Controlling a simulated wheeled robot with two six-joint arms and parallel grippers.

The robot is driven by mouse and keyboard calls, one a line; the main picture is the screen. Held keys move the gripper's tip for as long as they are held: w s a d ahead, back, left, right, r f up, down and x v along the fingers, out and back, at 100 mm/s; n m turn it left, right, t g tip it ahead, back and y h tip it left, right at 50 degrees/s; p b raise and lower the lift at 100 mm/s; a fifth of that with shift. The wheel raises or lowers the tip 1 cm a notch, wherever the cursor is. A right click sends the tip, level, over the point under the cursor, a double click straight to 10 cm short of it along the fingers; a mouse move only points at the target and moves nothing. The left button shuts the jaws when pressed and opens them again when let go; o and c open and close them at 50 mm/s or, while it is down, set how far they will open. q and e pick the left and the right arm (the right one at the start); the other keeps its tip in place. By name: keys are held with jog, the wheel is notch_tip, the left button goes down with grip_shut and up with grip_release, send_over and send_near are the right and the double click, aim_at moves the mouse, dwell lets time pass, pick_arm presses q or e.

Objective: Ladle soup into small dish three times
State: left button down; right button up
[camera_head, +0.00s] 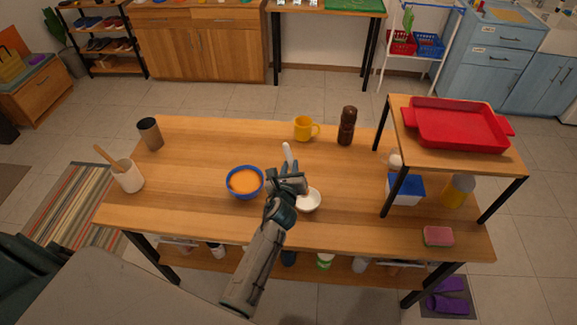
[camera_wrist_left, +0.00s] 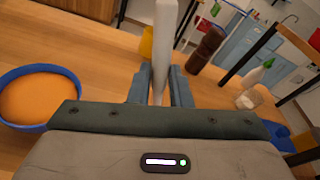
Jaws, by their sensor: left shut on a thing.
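A blue bowl (camera_head: 230,190) of orange soup (camera_head: 244,181) stands near the table's middle; it also shows at the left of the left wrist view (camera_wrist_left: 38,98). A small white dish (camera_head: 311,201) stands to its right, partly covered by my left gripper (camera_head: 287,178). In the left wrist view my left gripper (camera_wrist_left: 160,88) is shut on the pale handle of the ladle (camera_wrist_left: 164,45). The ladle's handle (camera_head: 287,153) sticks up beyond the fingers in the head view. The ladle's scoop is hidden behind the gripper, so I cannot tell whether it holds soup. My right gripper is not in view.
A yellow mug (camera_head: 304,129) and a dark pepper mill (camera_head: 347,126) stand at the back. A utensil holder (camera_head: 128,176) and a brown cup (camera_head: 150,134) stand at the left. A raised shelf with a red tray (camera_head: 457,125) and a sponge (camera_head: 438,236) are at the right.

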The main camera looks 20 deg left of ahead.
pick_arm(q)
jog(key=f+p, duration=0.1)
jog(key=w+f+g+p, duration=0.1)
jog(key=p, duration=0.1)
jog(key=shift+d+m, duration=0.15)
jog(key=shift+m, duration=0.15)
jog(key=shift+w+f+b, duration=0.15)
jog(key=shift+w+b, duration=0.15)
jog(key=shift+b, duration=0.25)
jog(key=shift+w+d+g, duration=0.2)
jog(key=shift+g, duration=0.2)
jog(key=shift+w+d+r+m+g, duration=0.1)
jog(key=shift+w+r+m+g, duration=0.2)
jog(key=shift+w+r+g, duration=0.1)
jog(key=w+d+f+m+g+y+b, duration=0.2)
jog(key=w+f+g+b, duration=0.4)
jog(key=w+g, duration=0.4)
jog(key=shift+d+f+m+g+b, duration=0.2)
jog(key=shift+d+m+g+b, duration=0.4)
jog(key=shift+m+g, duration=0.3)
